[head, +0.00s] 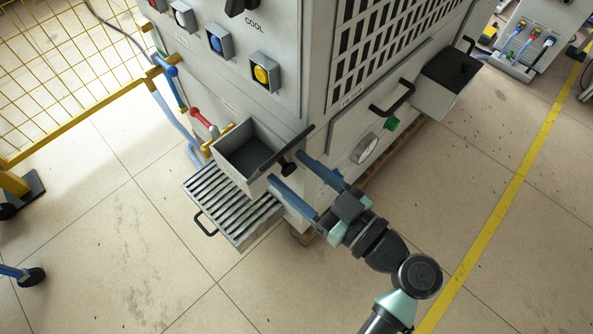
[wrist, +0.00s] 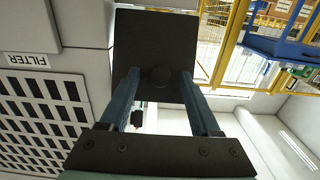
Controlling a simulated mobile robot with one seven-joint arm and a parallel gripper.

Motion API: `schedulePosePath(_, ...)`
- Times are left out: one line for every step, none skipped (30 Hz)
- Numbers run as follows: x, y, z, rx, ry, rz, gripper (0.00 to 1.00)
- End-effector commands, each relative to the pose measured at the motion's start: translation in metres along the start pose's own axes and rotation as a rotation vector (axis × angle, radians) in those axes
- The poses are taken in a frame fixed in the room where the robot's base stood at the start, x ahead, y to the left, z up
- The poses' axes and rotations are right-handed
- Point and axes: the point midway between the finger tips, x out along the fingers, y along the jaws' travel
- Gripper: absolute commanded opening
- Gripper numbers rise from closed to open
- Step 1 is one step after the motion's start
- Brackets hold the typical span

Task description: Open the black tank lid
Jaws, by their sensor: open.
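The black tank lid (head: 297,138) stands raised at the right side of the small grey tank (head: 221,166) and shows nearly edge-on in the head view. The tank's top is uncovered and its dark inside is visible. In the wrist view the lid is a dark square plate (wrist: 155,38) facing me, with a round black knob (wrist: 160,77) near its middle. The knob (head: 287,169) also shows in the head view. My gripper (head: 285,167) is open, its two blue fingers spread on either side of the knob. In the wrist view my gripper (wrist: 160,73) shows clear gaps beside the knob.
A slatted grey tray (head: 228,215) with a black handle sits below the tank. A red-handled valve (head: 200,117) is left of it. The machine's vented side has a black handle (head: 393,98) and a grey box (head: 445,90). Open floor lies in front.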

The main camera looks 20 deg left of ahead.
Motion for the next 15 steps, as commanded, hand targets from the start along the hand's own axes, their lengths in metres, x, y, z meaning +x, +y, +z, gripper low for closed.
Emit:
schedulePosePath(0.0007, 0.0, -0.0002, 0.0, 0.0, 0.0, 0.64)
schedulePosePath(0.0007, 0.0, -0.0002, 0.0, 0.0, 0.0, 0.64)
schedulePosePath(0.0006, 0.0, -0.0003, 0.0, 0.0, 0.0, 0.64)
schedulePosePath(0.0006, 0.0, -0.0003, 0.0, 0.0, 0.0, 0.64)
schedulePosePath(0.0005, 0.0, -0.0003, 0.0, 0.0, 0.0, 0.64)
schedulePosePath(0.0005, 0.0, -0.0003, 0.0, 0.0, 0.0, 0.64)
schedulePosePath(0.0004, 0.0001, -0.0003, 0.0, 0.0, 0.0, 0.6)
schedulePosePath(0.0004, 0.0, -0.0003, 0.0, 0.0, 0.0, 0.55)
schedulePosePath(0.0003, 0.0, -0.0003, 0.0, 0.0, 0.0, 0.47)
schedulePosePath(0.0003, 0.0001, -0.0003, 0.0, 0.0, 0.0, 0.42)
schedulePosePath(0.0003, 0.0001, -0.0003, 0.0, 0.0, 0.0, 0.37)
schedulePosePath(0.0002, 0.0001, -0.0002, 0.0, 0.0, 0.0, 0.29)
schedulePosePath(0.0002, 0.0001, -0.0002, 0.0, 0.0, 0.0, 0.24)
schedulePosePath(0.0002, 0.0, -0.0002, 0.0, 0.0, 0.0, 0.19)
schedulePosePath(0.0002, 0.0, -0.0002, 0.0, 0.0, 0.0, 0.12)
